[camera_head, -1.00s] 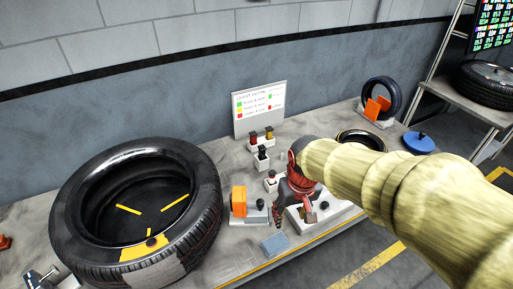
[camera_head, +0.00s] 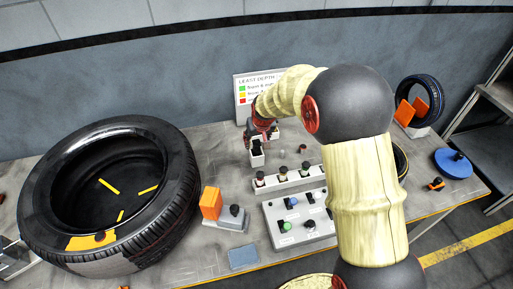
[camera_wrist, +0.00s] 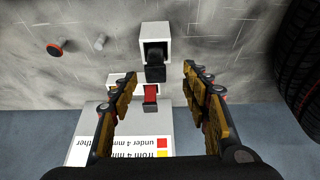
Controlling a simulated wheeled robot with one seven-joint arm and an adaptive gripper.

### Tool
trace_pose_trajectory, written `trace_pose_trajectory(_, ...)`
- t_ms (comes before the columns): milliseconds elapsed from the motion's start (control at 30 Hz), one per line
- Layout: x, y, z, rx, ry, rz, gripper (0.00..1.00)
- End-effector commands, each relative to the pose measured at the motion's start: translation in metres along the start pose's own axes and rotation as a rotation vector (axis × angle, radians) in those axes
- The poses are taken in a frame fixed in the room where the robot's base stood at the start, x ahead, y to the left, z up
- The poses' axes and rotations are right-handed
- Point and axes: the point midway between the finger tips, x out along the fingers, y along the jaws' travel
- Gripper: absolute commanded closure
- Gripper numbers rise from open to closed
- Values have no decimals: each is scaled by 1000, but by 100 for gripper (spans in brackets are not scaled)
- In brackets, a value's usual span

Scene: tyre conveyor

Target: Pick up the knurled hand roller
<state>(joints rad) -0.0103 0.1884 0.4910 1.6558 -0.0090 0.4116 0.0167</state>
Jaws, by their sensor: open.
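My gripper (camera_head: 257,136) is open and points down over white holders in front of the sign; the wrist view also shows it open (camera_wrist: 157,82), with nothing held. Between and just ahead of its fingers, a white square holder (camera_wrist: 155,33) has a black-topped piece (camera_wrist: 155,71) in it. A red-topped piece (camera_wrist: 150,92) stands closer to the sign. The holder (camera_head: 257,158) also shows in the head view, partly covered by my gripper. I cannot tell for sure which piece is the knurled hand roller; no knurling shows at this size.
A large tyre (camera_head: 180,185) lies on the left of the bench. A sign board (camera_head: 243,92) stands behind my gripper. A white rack (camera_head: 288,181) with several knobs and a grey control box (camera_head: 285,243) are in front. A blue disc (camera_head: 453,165) lies right.

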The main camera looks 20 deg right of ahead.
Motion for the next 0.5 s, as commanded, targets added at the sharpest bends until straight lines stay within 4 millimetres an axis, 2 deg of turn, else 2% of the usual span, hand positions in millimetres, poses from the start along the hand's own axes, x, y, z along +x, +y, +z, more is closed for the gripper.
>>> trace_pose_trajectory(100, 15, 1, 1, 1, -2, 0, 53)
trace_pose_trajectory(267, 25, 2, 0, 1, -2, 0, 53)
trace_pose_trajectory(500, 60, 6, -3, 1, -4, 1, 53)
